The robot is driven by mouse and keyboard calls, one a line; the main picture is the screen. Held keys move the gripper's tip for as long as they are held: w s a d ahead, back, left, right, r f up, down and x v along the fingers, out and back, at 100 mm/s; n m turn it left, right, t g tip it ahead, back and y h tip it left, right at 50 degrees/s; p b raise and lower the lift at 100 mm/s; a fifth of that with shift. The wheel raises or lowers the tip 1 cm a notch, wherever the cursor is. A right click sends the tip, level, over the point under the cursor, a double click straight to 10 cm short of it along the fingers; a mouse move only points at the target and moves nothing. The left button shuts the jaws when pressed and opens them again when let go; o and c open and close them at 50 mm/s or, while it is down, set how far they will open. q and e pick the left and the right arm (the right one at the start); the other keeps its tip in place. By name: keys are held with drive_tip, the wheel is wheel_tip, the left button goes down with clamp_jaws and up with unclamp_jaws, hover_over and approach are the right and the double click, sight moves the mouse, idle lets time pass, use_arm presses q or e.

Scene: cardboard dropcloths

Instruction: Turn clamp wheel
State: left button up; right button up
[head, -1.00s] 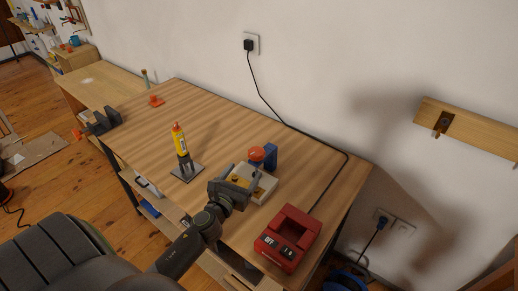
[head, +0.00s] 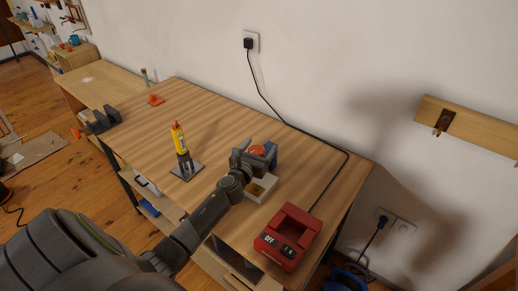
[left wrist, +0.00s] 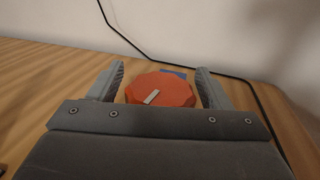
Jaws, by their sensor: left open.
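The orange-red clamp wheel (head: 257,151) sits on a blue clamp body (head: 271,154) near the middle of the workbench. In the left wrist view the wheel (left wrist: 160,90) has a faceted rim and a pale pointer mark slanting up to the right. My left gripper (head: 254,156) is open. Its two fingers (left wrist: 159,82) stand on either side of the wheel, with small gaps showing. A cream-coloured block (head: 262,188) lies below the gripper, partly hidden by it. My right gripper does not show.
A red device with an OFF label (head: 285,240) stands at the near right of the workbench (head: 225,122). A yellow tube in a stand (head: 180,145) is to the left. A black cord (head: 304,134) runs along the back.

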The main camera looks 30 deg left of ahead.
use_arm(q)
drive_tip(key=c, duration=1)
drive_tip(key=shift+n+y, duration=0.3)
drive_tip(key=shift+y, duration=0.2)
